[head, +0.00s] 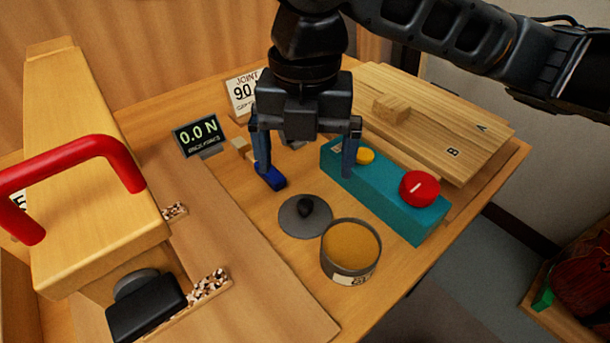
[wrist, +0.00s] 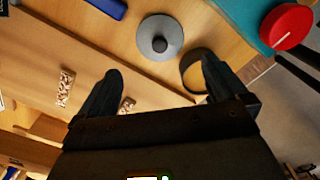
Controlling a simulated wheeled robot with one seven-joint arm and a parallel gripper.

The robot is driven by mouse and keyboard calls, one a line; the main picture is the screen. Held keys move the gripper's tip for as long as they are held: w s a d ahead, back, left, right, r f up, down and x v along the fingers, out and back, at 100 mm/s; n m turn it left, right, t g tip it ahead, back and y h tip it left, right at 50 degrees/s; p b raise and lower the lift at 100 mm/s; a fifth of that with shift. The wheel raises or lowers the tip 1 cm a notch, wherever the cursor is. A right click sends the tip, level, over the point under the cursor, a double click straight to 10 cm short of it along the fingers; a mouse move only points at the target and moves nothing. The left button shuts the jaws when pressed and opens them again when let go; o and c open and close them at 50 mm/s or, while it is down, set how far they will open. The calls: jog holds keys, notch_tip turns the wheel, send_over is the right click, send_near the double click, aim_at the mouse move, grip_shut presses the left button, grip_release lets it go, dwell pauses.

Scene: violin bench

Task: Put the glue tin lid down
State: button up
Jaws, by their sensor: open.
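The glue tin lid (head: 305,216) is a grey disc with a black knob. It lies on the bench beside the open glue tin (head: 351,250), which shows amber glue inside. The lid also shows in the wrist view (wrist: 160,38), lying apart from my fingers. My gripper (head: 307,172) is open and empty, raised above the bench behind the lid in the head view. Its two fingers (wrist: 160,88) are spread wide in the wrist view. The right finger hides part of the tin (wrist: 193,72) there.
A teal box (head: 390,192) with a red knob and yellow button stands right of the lid. A blue item (head: 271,178) lies behind it. A force display (head: 198,136) and wooden boards (head: 430,120) stand farther back. A red-handled wooden piece (head: 90,190) fills the left.

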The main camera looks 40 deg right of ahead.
notch_tip(320, 180, up, 2)
jog(key=shift+r, duration=0.1)
dwell(0.6)
